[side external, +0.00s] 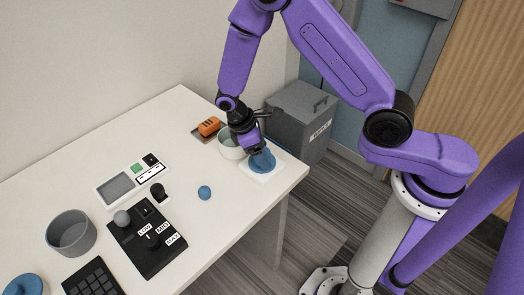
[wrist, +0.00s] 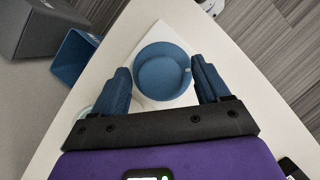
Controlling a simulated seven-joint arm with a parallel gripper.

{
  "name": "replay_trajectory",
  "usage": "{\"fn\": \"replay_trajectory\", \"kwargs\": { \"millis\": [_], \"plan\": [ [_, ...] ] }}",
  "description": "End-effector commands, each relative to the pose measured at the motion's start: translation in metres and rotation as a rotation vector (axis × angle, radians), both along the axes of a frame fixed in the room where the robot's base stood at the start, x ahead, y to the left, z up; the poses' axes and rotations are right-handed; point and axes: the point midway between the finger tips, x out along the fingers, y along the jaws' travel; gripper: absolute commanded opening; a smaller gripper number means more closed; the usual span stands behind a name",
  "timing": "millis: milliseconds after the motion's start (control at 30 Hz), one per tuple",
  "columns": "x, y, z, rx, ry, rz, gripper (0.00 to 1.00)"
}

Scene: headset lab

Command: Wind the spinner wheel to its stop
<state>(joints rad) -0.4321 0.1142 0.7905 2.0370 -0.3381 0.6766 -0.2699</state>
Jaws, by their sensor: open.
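The spinner wheel (side external: 266,161) is a round blue disc on a white square base (side external: 264,174) near the table's right corner. In the wrist view the wheel (wrist: 160,82) shows from above, with a raised rim and a small notch or knob at its right side. My gripper (side external: 258,148) is just above the wheel, pointing down. In the wrist view its two dark blue fingers (wrist: 160,64) are apart, one on each side of the wheel, with nothing held. Whether a finger touches the wheel I cannot tell.
A pale green bowl (side external: 230,148) stands close left of the wheel, with an orange block (side external: 209,126) behind it. A grey labelled box (side external: 302,118) stands beyond the table edge. A blue ball (side external: 204,192) and a black switch panel (side external: 147,237) lie further left.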

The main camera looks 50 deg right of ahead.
Motion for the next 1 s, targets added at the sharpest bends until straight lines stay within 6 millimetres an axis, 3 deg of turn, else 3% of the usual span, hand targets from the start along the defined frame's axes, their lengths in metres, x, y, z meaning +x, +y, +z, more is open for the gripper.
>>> {"fn": "replay_trajectory", "kwargs": {
  "millis": [367,533,767,1000],
  "plan": [
    [-0.0012,-0.0017,-0.0047,0.001,-0.001,0.000,0.75],
    [-0.0012,-0.0015,-0.0045,0.000,0.000,0.000,0.20],
    [-0.0012,-0.0020,-0.0046,-0.001,0.001,-0.065,0.20],
    [-0.0013,-0.0026,-0.0046,0.000,0.002,-0.368,0.20]
  ]
}}
